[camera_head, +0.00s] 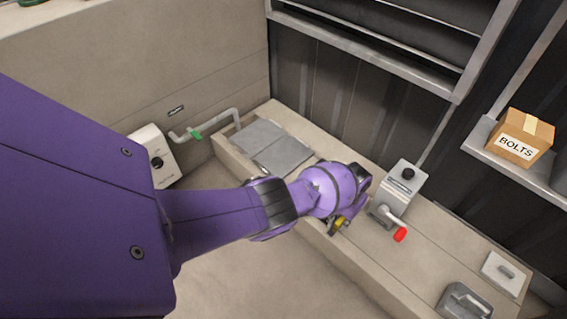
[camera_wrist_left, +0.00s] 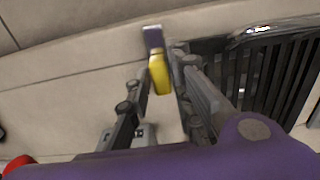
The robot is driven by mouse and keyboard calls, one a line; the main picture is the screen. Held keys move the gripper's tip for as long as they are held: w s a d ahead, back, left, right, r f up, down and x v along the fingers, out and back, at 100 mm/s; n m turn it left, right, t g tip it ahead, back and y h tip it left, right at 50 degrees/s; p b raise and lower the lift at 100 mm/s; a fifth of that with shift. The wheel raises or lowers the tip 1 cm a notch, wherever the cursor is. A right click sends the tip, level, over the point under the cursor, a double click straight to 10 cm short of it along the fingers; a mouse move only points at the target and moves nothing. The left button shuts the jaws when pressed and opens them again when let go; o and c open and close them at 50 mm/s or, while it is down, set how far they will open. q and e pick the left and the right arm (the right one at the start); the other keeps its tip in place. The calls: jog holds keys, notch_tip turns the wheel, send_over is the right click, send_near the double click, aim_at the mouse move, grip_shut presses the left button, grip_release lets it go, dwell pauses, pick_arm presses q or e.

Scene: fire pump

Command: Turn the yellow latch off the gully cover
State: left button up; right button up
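The small yellow latch (camera_head: 343,223) is near the front edge of the beige ledge in the head view, partly hidden by my left gripper (camera_head: 336,224). In the left wrist view the yellow latch (camera_wrist_left: 160,72) has a grey plate at its far end. A dark slatted grate, likely the gully cover (camera_wrist_left: 270,75), is just right of the fingers in the wrist view. My left arm hides that area in the head view. My right gripper is not in view.
A grey box with a red-tipped lever (camera_head: 400,184) stands on the ledge (camera_head: 440,250) close right of my gripper. Grey flat plates (camera_head: 271,146) lie to the left. A bolts box (camera_head: 520,138) sits on a shelf at right. The floor in front is clear.

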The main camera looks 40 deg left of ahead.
aim_at(341, 220)
pick_arm(q)
jog(key=shift+o, duration=0.9)
jog(key=shift+w+r, duration=0.1)
jog(key=shift+w, duration=0.05)
jog(key=shift+r, duration=0.1)
jog(key=shift+r, duration=0.15)
notch_tip(341, 220, up, 12)
jog(key=shift+f, duration=0.25)
